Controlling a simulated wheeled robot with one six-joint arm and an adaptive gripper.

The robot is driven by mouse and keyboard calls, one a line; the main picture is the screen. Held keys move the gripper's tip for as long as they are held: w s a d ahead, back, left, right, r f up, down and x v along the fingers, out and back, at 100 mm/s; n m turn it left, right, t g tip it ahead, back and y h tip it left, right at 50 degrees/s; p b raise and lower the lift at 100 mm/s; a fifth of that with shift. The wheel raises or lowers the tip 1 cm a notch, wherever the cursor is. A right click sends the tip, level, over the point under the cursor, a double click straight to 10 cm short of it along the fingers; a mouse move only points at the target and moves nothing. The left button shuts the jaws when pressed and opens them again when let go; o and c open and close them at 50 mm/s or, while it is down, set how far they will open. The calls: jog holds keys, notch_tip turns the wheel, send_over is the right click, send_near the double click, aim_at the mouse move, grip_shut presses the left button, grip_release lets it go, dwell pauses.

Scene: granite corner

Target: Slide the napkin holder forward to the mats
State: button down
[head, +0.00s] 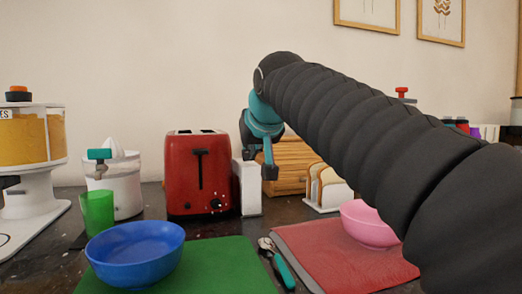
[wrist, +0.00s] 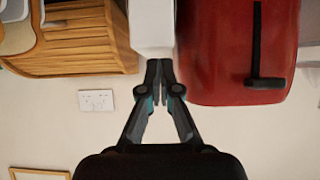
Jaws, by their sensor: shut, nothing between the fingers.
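A white upright block (head: 248,190), seemingly the napkin holder, stands between the red toaster and the wooden bread box. In the wrist view, which looks upside down, the white block (wrist: 152,24) fills the top middle. My gripper (head: 269,172) is shut and empty at the block's upper right in the head view. In the wrist view the closed fingertips (wrist: 161,66) are at the block's edge; I cannot tell whether they touch. The green mat (head: 222,268) and the red mat (head: 345,265) lie in front on the dark counter.
The red toaster (head: 198,172) is close on the block's left. The wooden bread box (head: 292,160) and a toast rack (head: 328,190) are on the right. A blue bowl (head: 135,255), pink bowl (head: 369,222) and teal-handled utensil (head: 283,270) are in front.

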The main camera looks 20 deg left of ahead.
aim_at(242, 161)
jog(key=w+a, duration=0.2)
jog(key=w, duration=0.1)
jog(key=w+p, duration=0.1)
jog(key=shift+w+a, duration=0.25)
jog(key=shift+a, duration=0.15)
jog(key=shift+w+a+f, duration=0.15)
jog(key=shift+w, duration=0.05)
jog(key=shift+s+f+b, duration=0.1)
jog(key=shift+f+b, duration=0.2)
jog(key=shift+f, duration=0.45)
